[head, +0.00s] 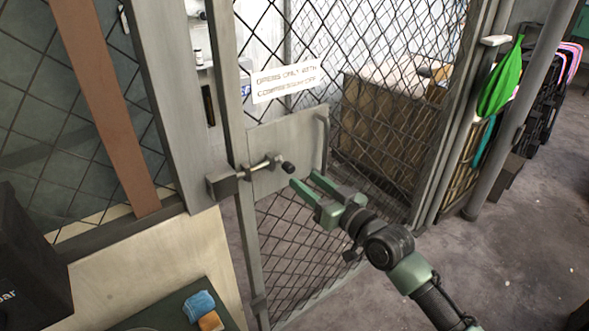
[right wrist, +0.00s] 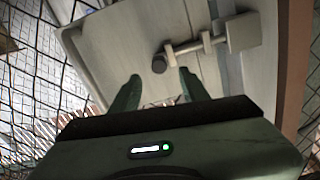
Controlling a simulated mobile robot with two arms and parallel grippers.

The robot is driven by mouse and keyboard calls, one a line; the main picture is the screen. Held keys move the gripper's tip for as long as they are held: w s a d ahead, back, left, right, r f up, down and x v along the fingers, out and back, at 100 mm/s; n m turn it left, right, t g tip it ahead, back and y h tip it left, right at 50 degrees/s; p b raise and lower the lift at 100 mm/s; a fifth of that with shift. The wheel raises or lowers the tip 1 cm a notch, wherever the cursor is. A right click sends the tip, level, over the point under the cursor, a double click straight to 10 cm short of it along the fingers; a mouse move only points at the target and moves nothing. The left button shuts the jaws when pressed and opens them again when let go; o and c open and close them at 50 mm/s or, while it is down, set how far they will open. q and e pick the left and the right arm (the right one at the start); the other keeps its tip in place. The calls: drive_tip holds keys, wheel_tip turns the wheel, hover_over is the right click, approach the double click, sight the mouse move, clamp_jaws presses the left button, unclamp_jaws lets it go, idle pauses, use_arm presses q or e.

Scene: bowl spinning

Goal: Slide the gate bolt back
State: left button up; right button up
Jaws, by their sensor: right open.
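The gate bolt (head: 262,165) is a metal rod with a dark knob (head: 288,168) at its right end. It lies across a grey plate on the mesh gate (head: 385,110), and its left end meets a block (head: 222,184) on the post. The bolt also shows in the right wrist view (right wrist: 205,43), with its knob (right wrist: 159,64) just beyond my fingertips. My right gripper (head: 304,196) is open and empty, just below and right of the knob, apparently apart from it. The fingers also show in the right wrist view (right wrist: 158,86). My left gripper is out of view.
A vertical handle (head: 325,143) stands on the plate right of the bolt. A white sign (head: 287,82) hangs above. A blue sponge-like item (head: 199,306) lies at the lower left. The floor (head: 500,270) at right is largely clear.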

sight(292, 171)
drive_tip(key=p+x, duration=0.1)
drive_tip(key=x, duration=0.6)
drive_tip(key=shift+w+a+f, duration=0.1)
drive_tip(key=shift+w, duration=0.05)
clamp_jaws()
drive_tip(key=shift+f, duration=0.1)
idle(1.1)
